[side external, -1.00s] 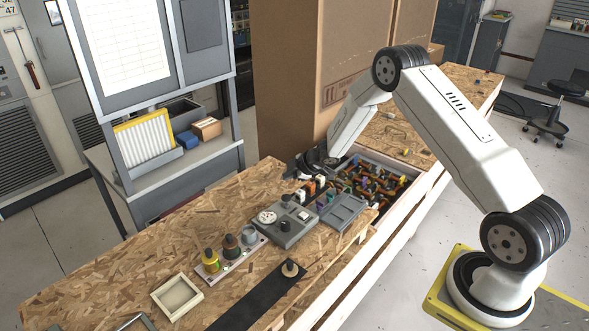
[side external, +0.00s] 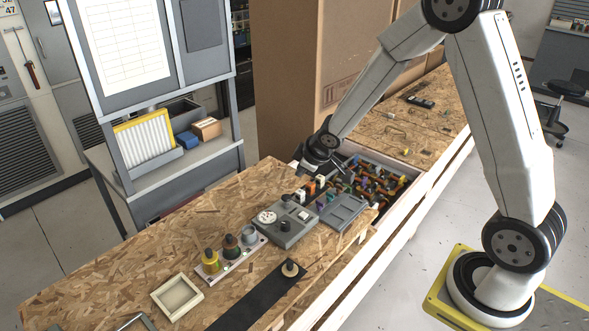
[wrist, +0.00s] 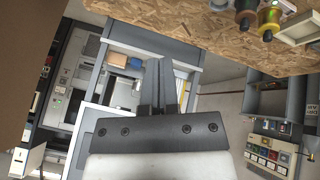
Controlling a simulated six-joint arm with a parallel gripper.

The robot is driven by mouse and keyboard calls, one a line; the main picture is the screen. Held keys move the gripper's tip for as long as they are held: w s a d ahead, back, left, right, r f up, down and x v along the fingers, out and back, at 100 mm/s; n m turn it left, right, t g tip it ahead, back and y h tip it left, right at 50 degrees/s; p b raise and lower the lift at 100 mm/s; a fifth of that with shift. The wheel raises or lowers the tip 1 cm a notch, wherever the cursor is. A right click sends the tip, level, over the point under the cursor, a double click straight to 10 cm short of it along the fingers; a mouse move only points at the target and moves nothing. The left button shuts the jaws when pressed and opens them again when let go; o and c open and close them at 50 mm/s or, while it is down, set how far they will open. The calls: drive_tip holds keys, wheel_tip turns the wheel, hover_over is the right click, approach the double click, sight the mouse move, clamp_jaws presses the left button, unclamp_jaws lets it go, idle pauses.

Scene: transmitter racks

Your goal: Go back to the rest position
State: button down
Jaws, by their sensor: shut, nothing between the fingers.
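My gripper (side external: 308,169) hangs just above the near end of the parts bin in the side external view, beside the cardboard box. In the wrist view my gripper (wrist: 156,62) has its two dark fingers together, with nothing visible between them. The wrist view looks past the edge of the chipboard bench toward the grey shelving. The fingertips are small and dark in the side external view.
The parts bin (side external: 410,184) holds many coloured parts. A grey transmitter unit (side external: 287,236), a strip with knobs (side external: 228,262) and a cream tray (side external: 177,297) lie on the chipboard bench (side external: 110,270). A tall cardboard box (side external: 290,80) stands behind.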

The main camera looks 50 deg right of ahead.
drive_tip(key=s+a+r+m+g, duration=0.1)
drive_tip(key=s+a, duration=0.3)
drive_tip(key=s, duration=0.5)
drive_tip(key=s+a+r+m+g+y, duration=0.1)
drive_tip(key=s+a+r+m+g, duration=0.1)
drive_tip(key=s, duration=0.7)
drive_tip(key=shift+s+a+m+g, duration=0.35)
drive_tip(key=shift+a+m+g, duration=0.15)
drive_tip(key=shift+a+m, duration=0.45)
drive_tip(key=shift+r, duration=0.1)
